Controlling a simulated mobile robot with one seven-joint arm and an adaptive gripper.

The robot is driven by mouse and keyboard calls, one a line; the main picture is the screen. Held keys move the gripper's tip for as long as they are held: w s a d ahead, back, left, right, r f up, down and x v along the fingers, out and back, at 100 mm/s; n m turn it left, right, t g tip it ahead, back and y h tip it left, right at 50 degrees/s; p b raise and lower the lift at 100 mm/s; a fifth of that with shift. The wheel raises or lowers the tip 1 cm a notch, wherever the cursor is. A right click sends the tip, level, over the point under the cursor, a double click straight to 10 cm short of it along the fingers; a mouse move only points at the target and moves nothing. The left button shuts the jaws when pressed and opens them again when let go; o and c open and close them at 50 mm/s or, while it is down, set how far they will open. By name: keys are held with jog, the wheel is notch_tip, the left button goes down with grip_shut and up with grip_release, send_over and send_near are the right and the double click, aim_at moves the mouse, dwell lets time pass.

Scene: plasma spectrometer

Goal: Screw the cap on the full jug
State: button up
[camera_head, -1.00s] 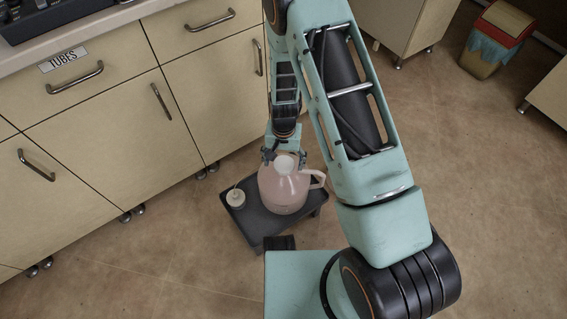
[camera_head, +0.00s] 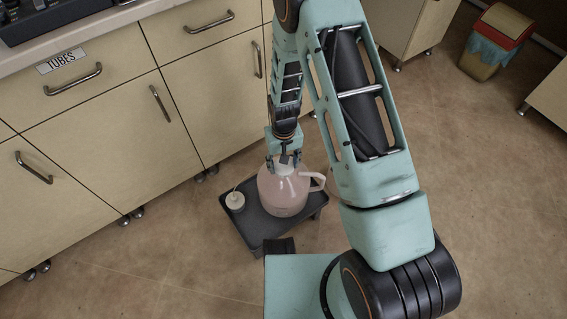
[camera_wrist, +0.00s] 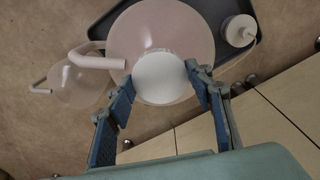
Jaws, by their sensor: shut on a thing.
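The full jug (camera_head: 287,194) is pinkish and stands upright on a dark tray (camera_head: 262,228), its handle to the right. In the wrist view its body (camera_wrist: 170,30) fills the top middle. The white cap (camera_wrist: 165,80) is over the jug's mouth; I cannot tell how far it is threaded. My gripper (camera_head: 284,161) comes down from above onto the jug's top. In the wrist view its blue-padded fingers (camera_wrist: 160,82) are on both sides of the cap, shut on it. In the head view the cap is largely hidden between the fingers.
A small white container (camera_head: 235,200) with a thin tube stands on the tray's left. Another pinkish jug (camera_wrist: 78,85) is beyond the tray in the wrist view. Cabinets (camera_head: 110,150) line the left; a bin (camera_head: 494,42) stands far right.

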jog(key=shift+a, duration=0.15)
jog(key=shift+c, duration=1.3)
jog(key=shift+m, duration=0.6)
jog(key=shift+c, duration=0.6)
jog(key=shift+m, duration=0.9)
jog(key=shift+c, duration=0.2)
jog(key=m, duration=0.3)
jog(key=shift+s, duration=0.1)
jog(key=m, duration=0.5)
jog(key=shift+a+m+p, duration=0.1)
jog(key=shift+m+p, duration=0.2)
jog(key=shift+p, duration=0.05)
jog(key=o, duration=1.9)
